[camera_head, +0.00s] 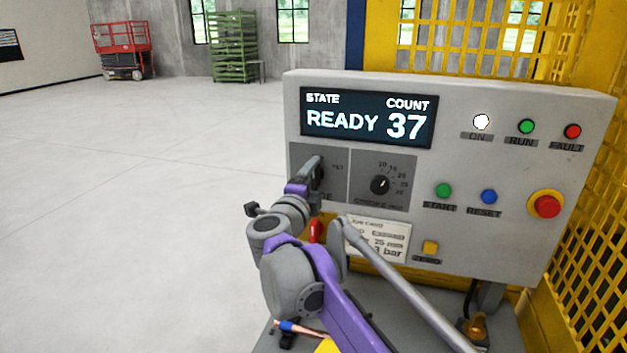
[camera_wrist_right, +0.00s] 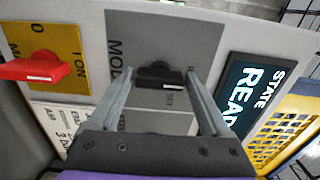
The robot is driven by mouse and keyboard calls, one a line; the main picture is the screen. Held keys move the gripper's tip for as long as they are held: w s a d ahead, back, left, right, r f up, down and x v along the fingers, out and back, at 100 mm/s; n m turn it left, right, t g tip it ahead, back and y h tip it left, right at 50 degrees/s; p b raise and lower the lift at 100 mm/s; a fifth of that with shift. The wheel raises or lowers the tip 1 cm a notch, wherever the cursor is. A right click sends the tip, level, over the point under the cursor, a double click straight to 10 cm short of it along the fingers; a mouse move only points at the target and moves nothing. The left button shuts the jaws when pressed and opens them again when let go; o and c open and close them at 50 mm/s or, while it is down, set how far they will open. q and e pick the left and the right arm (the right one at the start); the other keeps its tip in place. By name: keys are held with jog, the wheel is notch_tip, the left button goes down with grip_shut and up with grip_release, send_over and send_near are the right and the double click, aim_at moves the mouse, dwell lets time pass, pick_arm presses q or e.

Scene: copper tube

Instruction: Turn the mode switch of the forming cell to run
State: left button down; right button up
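The mode switch is a black knob (camera_wrist_right: 160,76) on a dark grey plate (camera_wrist_right: 205,30) of the cell's control panel. Its white mark line shows in the right wrist view. In the head view my right gripper (camera_head: 312,172) is at this plate and hides the knob and most of its lettering. In the right wrist view my right gripper (camera_wrist_right: 161,85) is open, with one finger on each side of the knob. I cannot tell whether the fingers touch it. The display (camera_head: 368,118) reads READY and 37. My left gripper is not in view.
Start (camera_head: 443,190), reset (camera_head: 489,196) and a red stop button (camera_head: 547,206) are farther right. A red switch (camera_wrist_right: 35,70) on yellow is near the gripper. A copper tube (camera_head: 300,329) is low in the head view.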

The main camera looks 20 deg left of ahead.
jog(key=shift+o, duration=1)
jog(key=s+b, duration=0.1)
jog(key=s, duration=1)
jog(key=shift+a, duration=0.15)
jog(key=shift+w, duration=0.1)
